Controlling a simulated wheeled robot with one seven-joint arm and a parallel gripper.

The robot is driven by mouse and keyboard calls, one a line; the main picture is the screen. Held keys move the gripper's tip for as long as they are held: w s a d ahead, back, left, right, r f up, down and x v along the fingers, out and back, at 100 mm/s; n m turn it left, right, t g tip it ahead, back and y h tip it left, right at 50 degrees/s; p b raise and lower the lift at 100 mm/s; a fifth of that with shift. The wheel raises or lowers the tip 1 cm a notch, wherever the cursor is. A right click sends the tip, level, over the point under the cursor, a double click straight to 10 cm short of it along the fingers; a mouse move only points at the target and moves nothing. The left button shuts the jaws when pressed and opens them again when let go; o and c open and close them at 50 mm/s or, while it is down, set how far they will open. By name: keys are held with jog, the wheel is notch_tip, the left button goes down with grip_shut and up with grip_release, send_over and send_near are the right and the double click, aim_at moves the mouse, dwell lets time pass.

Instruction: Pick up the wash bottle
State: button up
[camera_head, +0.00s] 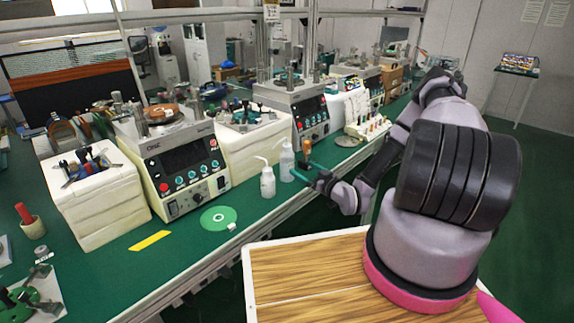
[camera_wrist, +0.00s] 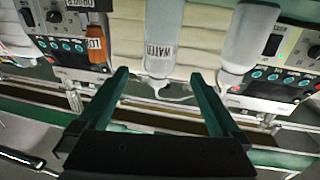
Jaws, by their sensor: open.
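Two bottles with bent spouts stand side by side at the bench's front edge. The nearer white wash bottle (camera_head: 267,183) is plain in the wrist view (camera_wrist: 248,38), at the right. The other, a paler bottle (camera_head: 287,163), carries a dark-lettered label in the wrist view (camera_wrist: 160,35). The wrist view shows both upside down. My gripper (camera_head: 307,173) is open and empty, just right of the bottles. In the wrist view its green fingers (camera_wrist: 159,74) point towards the labelled bottle, which lies between their lines but apart from them.
An orange bottle (camera_head: 306,148) stands close behind my gripper; it also shows in the wrist view (camera_wrist: 97,45). A lapping machine (camera_head: 180,165) and a green disc (camera_head: 218,218) are to the left. A rack of small bottles (camera_head: 372,128) stands farther along the bench.

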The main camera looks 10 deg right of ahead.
aim_at(292, 160)
jog(key=x, duration=0.5)
jog(key=shift+w, duration=0.15)
jog(key=x, duration=0.4)
jog(key=shift+w+a+r, duration=0.15)
jog(key=shift+r, duration=0.2)
jog(key=shift+w+a, duration=0.2)
jog(key=shift+w, duration=0.25)
grip_shut()
